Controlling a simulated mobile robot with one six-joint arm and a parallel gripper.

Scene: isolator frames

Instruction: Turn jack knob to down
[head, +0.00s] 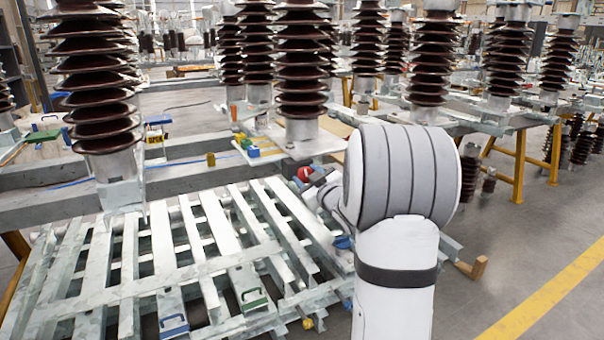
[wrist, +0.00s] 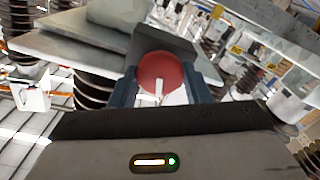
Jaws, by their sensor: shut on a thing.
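The round red jack knob (wrist: 160,70) is in the middle of the wrist view, with a pale bar on its lower part. My gripper (wrist: 165,85) is shut on it, one dark finger at each side. In the head view the red knob (head: 304,173) shows small beside the plate edge, left of my white arm. My gripper (head: 320,184) reaches it from the right, and my arm partly hides it. The knob's turn setting cannot be read clearly.
A pale slatted pallet (head: 225,250) lies below and left of my arm. Tall brown ribbed insulators (head: 302,70) stand on grey frames behind. Blue and green handles (head: 254,298) lie on the slats. The floor (head: 520,240) at the right is open.

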